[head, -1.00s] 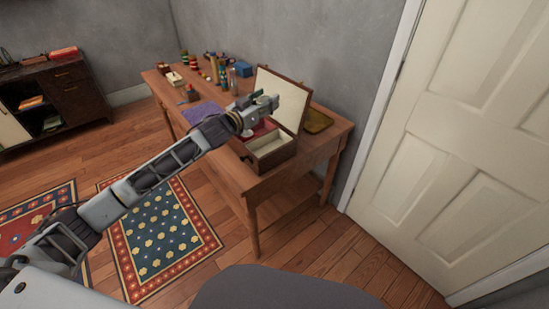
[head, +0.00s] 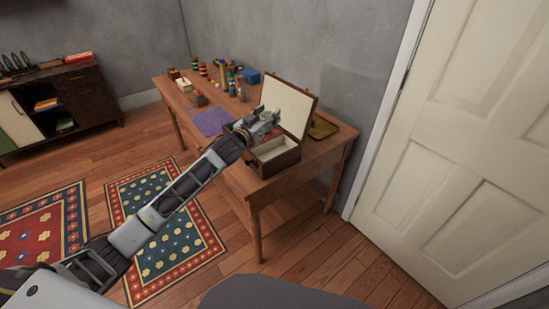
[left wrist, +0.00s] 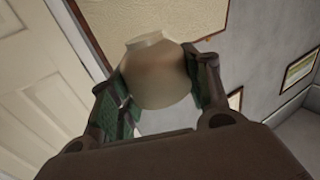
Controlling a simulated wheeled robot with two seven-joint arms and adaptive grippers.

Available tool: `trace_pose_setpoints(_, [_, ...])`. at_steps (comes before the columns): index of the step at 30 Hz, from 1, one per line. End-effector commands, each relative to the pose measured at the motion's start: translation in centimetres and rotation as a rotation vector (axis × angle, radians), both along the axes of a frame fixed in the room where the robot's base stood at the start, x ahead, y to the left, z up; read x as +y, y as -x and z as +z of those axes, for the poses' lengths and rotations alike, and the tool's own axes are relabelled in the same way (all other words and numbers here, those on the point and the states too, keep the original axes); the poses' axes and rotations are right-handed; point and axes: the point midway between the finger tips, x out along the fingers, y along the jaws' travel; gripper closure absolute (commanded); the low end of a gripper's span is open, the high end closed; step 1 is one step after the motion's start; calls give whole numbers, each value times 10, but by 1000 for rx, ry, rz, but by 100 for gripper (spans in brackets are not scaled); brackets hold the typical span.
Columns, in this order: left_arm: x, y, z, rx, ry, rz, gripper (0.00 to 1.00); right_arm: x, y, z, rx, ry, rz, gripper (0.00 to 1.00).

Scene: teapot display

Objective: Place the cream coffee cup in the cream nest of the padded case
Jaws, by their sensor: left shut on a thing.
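The padded case (head: 290,160) stands open on the wooden table, with its pale-lined lid (head: 286,104) raised at the back. A cream compartment (head: 275,148) shows at its front right. My left gripper (head: 268,118) is over the case's left part and hides much of the inside, including most of a red-lined part. In the left wrist view the cream coffee cup (left wrist: 157,78) is between the green-padded fingers, which are shut on it. The cup is hidden or too small to make out in the head view. My right gripper is not in view.
A purple cloth (head: 211,121) lies left of the case. Several small jars and stacked items stand at the table's back left, near a blue box (head: 252,76). A dark yellow tray (head: 323,128) lies right of the case. A wall and door (head: 450,150) are close by.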

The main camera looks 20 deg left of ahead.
Motion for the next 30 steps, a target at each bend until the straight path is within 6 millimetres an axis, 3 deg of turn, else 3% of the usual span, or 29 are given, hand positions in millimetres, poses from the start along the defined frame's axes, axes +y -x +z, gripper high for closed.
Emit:
trace_pose_setpoints(11, [0, 0, -2, 0, 0, -1, 76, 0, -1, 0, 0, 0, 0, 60])
trace_pose_setpoints(24, [0, 0, -53, 1, 2, 0, 76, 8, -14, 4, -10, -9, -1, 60])
trace_pose_setpoints(30, [0, 0, -62, -1, 1, -1, 76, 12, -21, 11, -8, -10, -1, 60])
